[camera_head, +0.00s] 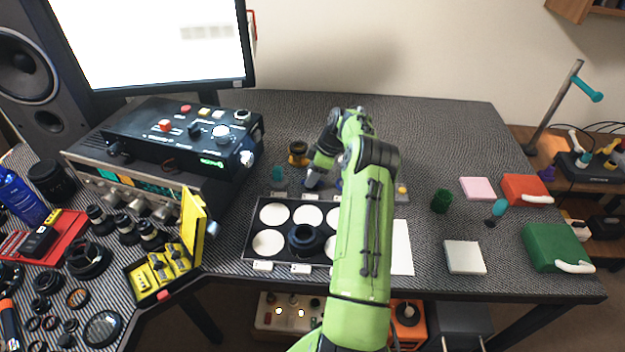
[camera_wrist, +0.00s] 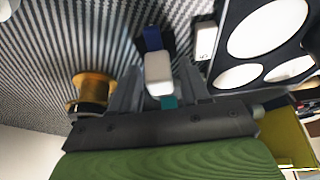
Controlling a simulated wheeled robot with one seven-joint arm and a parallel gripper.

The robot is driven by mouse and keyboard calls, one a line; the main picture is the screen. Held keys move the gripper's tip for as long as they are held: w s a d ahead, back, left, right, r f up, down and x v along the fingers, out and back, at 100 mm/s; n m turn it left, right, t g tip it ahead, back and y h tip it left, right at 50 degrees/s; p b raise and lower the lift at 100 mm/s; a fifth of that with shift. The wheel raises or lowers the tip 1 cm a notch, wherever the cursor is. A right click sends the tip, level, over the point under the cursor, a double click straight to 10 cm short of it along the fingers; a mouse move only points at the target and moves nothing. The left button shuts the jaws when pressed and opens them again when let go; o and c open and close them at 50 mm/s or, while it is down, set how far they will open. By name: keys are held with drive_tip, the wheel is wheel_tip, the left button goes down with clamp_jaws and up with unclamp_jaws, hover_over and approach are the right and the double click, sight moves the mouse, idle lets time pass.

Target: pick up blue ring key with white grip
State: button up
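The ring key's white grip (camera_wrist: 158,73) shows in the wrist view between the two dark fingers of my gripper (camera_wrist: 160,84). Its blue part (camera_wrist: 153,39) extends toward the top of that view, over the striped tabletop. The fingers stand close on both sides of the white grip; whether they press on it is not clear. In the head view my gripper (camera_head: 313,181) points down at the table just behind the lens tray. There the key is mostly hidden by my arm, with only a bit of blue near the fingers.
The black tray (camera_head: 252,228) with white discs and a dark lens part lies in front. A control box (camera_head: 190,135) stands left.

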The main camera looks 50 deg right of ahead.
drive_tip(key=c, duration=0.8)
drive_tip(key=shift+o, duration=0.2)
wheel_tip(320, 180, up, 10)
drive_tip(key=p, duration=0.3)
drive_tip(key=shift+r, duration=0.1)
drive_tip(key=o, duration=0.3)
clamp_jaws()
